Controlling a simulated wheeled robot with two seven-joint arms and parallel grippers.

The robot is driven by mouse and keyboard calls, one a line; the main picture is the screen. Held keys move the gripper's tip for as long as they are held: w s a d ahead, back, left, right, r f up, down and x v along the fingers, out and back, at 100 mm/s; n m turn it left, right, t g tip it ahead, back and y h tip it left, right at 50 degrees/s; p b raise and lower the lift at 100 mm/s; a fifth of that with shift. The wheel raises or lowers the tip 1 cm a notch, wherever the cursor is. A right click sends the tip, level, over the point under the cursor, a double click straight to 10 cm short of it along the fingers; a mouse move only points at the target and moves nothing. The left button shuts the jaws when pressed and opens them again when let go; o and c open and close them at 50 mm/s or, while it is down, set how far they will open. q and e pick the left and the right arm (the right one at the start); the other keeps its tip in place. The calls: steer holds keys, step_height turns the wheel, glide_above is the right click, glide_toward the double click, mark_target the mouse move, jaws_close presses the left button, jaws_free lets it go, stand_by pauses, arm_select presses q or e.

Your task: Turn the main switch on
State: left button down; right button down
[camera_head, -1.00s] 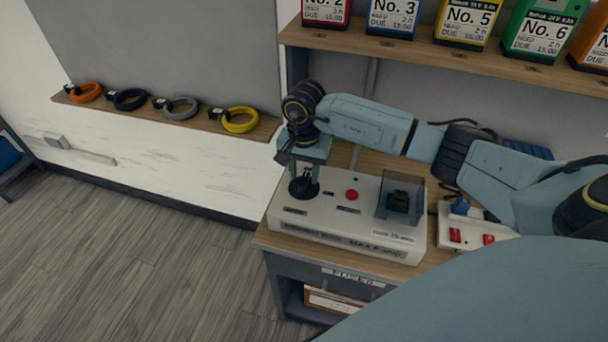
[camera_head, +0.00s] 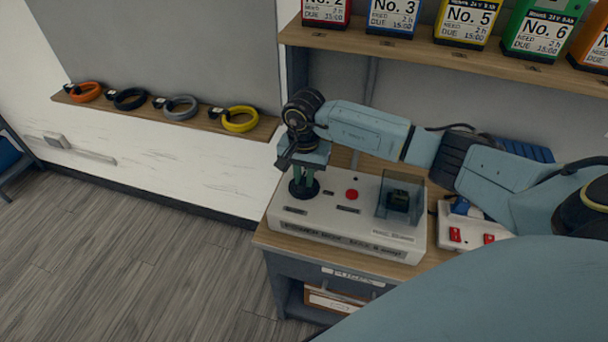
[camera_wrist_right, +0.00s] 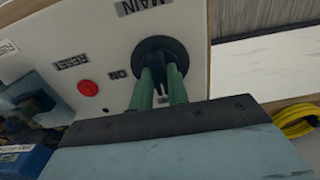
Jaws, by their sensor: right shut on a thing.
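The main switch is a round black knob (camera_wrist_right: 160,58) on the top left of a white control box (camera_head: 345,232); it also shows in the head view (camera_head: 304,190). In the right wrist view, the printed word MAIN is beside it and ON stands to its left. My right gripper (camera_head: 304,182) points down onto the knob. Its green fingers (camera_wrist_right: 162,84) are shut on the knob's raised grip, which they partly hide. My left gripper is not in view.
A red RESET button (camera_head: 351,194) and a clear-covered dark part (camera_head: 399,199) sit on the box. A white unit with red switches (camera_head: 468,236) stands to the right. A shelf with numbered packs (camera_head: 430,58) runs above. Coiled cables (camera_head: 180,107) lie on the left ledge.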

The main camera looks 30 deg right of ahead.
steer(key=m+b, duration=0.1)
steer(key=m, duration=0.9)
steer(key=shift+b, duration=0.35)
steer(key=m, duration=0.4)
steer(key=shift+m, duration=1.9)
steer(key=c, duration=1.4)
jaws_free()
steer(key=shift+o, duration=0.2)
